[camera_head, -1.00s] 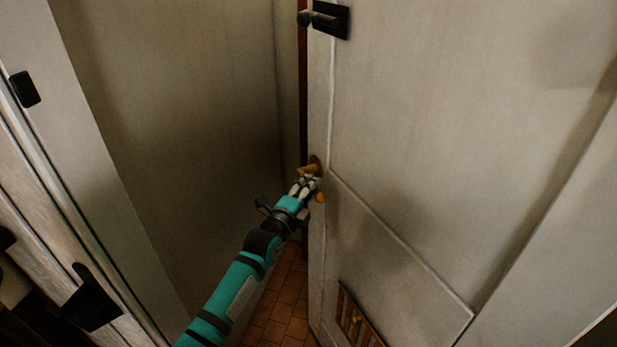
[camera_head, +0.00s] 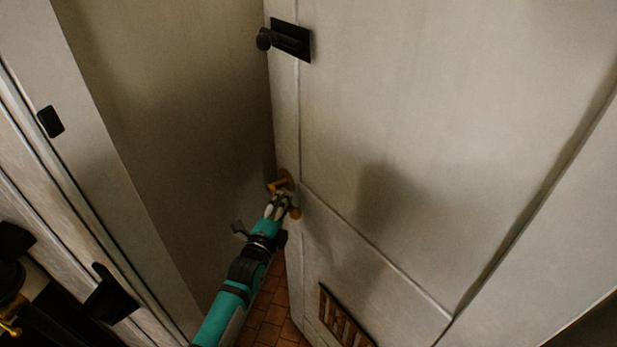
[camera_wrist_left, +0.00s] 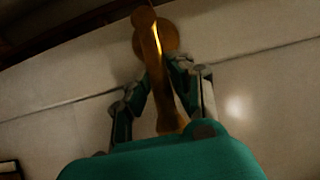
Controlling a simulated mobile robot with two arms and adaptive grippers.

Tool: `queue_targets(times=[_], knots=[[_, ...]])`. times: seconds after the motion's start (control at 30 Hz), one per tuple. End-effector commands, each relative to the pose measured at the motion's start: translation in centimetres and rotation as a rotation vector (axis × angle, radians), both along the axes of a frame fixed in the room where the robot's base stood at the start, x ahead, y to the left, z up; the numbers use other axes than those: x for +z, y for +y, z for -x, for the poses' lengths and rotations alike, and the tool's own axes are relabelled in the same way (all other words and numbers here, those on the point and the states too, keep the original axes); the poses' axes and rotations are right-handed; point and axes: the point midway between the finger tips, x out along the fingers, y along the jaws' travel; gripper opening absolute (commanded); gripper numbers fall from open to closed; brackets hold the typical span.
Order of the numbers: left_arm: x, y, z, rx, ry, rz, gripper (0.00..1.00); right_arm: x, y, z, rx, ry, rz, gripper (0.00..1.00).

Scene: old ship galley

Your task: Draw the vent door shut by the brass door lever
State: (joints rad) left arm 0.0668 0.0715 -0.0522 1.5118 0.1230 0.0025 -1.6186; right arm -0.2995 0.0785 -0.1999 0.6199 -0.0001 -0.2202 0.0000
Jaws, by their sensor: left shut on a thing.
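The vent door (camera_head: 430,130) is a pale panelled door standing ajar, with its free edge at the left. The brass door lever (camera_head: 282,183) sits near that edge. My left gripper (camera_head: 277,203) is shut on the lever in the head view. In the left wrist view the lever (camera_wrist_left: 151,50) runs between the two fingers of the gripper (camera_wrist_left: 165,75), with its round base behind. The fingertips partly hide the lever's middle. My right gripper is in neither view.
A black latch (camera_head: 287,40) is fixed high on the door edge. A slatted brass vent (camera_head: 343,318) is low on the door. The frame at left carries a black catch plate (camera_head: 50,121) and a dark bracket (camera_head: 110,297). Red tiles (camera_head: 268,315) show through the gap.

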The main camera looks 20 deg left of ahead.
Motion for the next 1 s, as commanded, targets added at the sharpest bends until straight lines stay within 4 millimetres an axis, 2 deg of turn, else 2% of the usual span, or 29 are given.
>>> queue_targets(times=[0.03, 0.4, 0.83, 1.0], knots=[[0.0, 0.5, 1.1, 0.018, 0.015, 0.003, 0.0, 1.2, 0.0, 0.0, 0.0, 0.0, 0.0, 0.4], [-0.2, 2.8, 6.1, 0.115, 0.014, 0.002, 0.0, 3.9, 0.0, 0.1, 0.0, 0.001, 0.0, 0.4], [-0.2, 3.3, 6.9, 0.132, 0.01, 0.0, 0.0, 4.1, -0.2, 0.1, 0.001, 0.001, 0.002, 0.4], [-0.1, 3.8, 9.2, 0.172, 0.014, 0.003, 0.0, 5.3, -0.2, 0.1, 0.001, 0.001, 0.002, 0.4]])
